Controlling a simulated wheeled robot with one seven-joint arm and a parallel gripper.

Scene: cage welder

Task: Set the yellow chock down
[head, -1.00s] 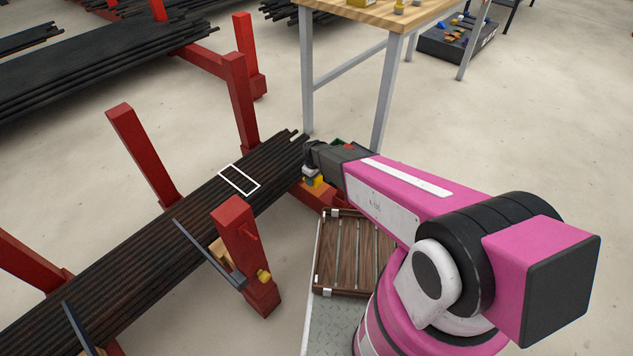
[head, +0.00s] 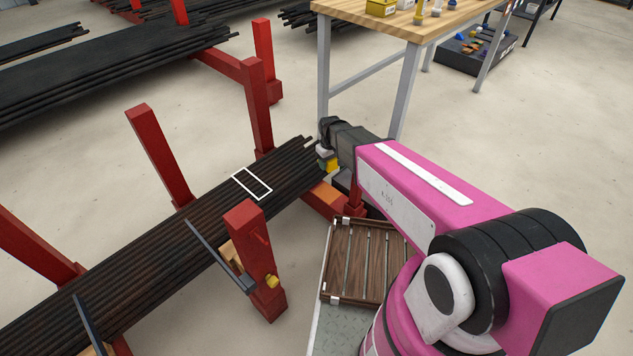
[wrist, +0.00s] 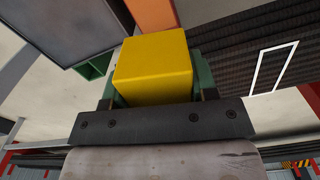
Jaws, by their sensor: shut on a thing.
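The yellow chock (wrist: 153,68) sits between the green fingers of my gripper (wrist: 155,85) in the wrist view, and the gripper is shut on it. In the head view the chock (head: 329,165) shows as a small yellow patch under my gripper (head: 326,160), partly hidden by it. The gripper is off the right end of the bundle of dark bars (head: 190,222). A white rectangle outline (head: 268,190) lies on the bars, left of the gripper. It also shows at the right of the wrist view (wrist: 259,72), apart from the chock.
Red rack posts (head: 161,155) stand along the bars, with a nearer post (head: 258,262) in front. A slatted wooden tray (head: 332,262) lies below my arm. A wooden-topped table (head: 345,14) stands behind the gripper.

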